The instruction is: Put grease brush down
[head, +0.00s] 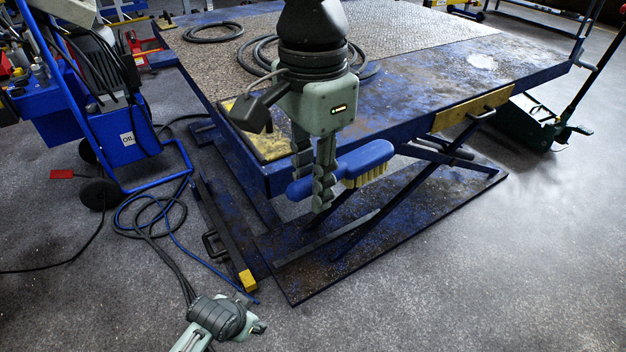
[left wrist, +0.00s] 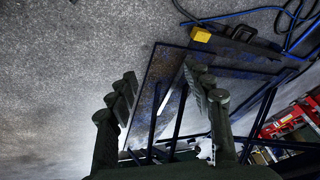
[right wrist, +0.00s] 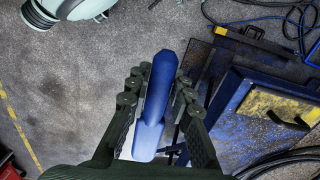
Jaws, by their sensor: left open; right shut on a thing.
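The grease brush (head: 370,163) has a blue handle and pale yellow bristles that point down. My right gripper (head: 322,190) is shut on its handle and holds it in front of the lift table's near edge. In the right wrist view the blue handle (right wrist: 157,95) lies between the fingers of my right gripper (right wrist: 157,100). In the left wrist view my left gripper (left wrist: 165,95) is open, with nothing between its fingers. In the head view only part of the left arm shows at the bottom, above the floor.
The blue lift table (head: 420,115) has a worn metal top with black hose coils (head: 213,32). A blue oil cart (head: 125,135) stands at left, with hoses on the floor. A green trolley jack (head: 540,125) stands at right. Grey floor is clear at lower right.

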